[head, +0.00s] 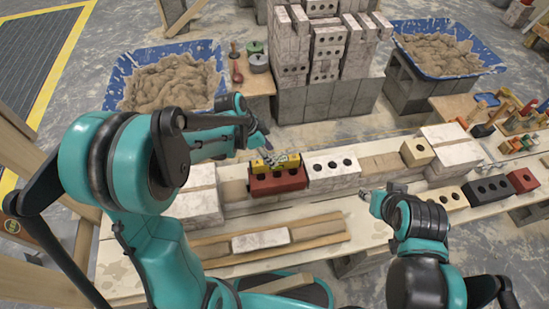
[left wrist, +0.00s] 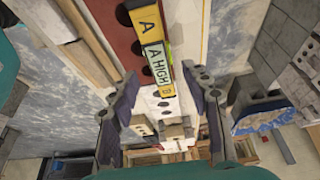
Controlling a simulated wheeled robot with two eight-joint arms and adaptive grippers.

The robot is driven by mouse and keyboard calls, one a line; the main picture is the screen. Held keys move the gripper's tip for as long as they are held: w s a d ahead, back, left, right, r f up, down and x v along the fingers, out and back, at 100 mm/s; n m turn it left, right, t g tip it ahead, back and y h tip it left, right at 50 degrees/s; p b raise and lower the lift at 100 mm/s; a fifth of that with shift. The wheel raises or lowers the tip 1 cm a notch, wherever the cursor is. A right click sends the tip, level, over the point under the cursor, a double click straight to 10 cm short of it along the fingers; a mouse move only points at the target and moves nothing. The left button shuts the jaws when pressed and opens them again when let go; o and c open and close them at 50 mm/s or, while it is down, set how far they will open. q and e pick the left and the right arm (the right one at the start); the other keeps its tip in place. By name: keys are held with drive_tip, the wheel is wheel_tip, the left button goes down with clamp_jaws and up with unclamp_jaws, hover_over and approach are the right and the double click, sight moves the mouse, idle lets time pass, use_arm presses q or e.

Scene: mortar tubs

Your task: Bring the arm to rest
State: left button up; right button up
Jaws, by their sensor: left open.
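My left gripper (head: 262,140) is open above the row of bricks, just behind a yellow block (head: 285,161). The yellow block rests on a dark red brick (head: 278,184). In the left wrist view the two fingers of my left gripper (left wrist: 160,88) are spread wide with nothing held between them.
Blue mortar tubs stand at back left (head: 218,83) and back right (head: 490,52). Stacked bricks (head: 328,50) stand between them. A white holed brick (head: 333,172) adjoins the red one. Tools (head: 510,120) crowd the right. A pale brick (head: 261,240) lies in front.

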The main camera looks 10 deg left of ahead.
use_arm(q)
drive_tip(key=v, duration=0.7)
drive_tip(key=s+a+r+n+t+y, duration=0.1)
drive_tip(key=s+r+n+t+y, duration=0.1)
drive_tip(key=s+n, duration=0.4)
drive_tip(key=s+a+r+n+t+y, duration=0.2)
drive_tip(key=s+n+t, duration=0.1)
drive_tip(key=s+n, duration=0.4)
drive_tip(key=shift+s+r, duration=0.35)
drive_tip(key=shift+s, duration=0.1)
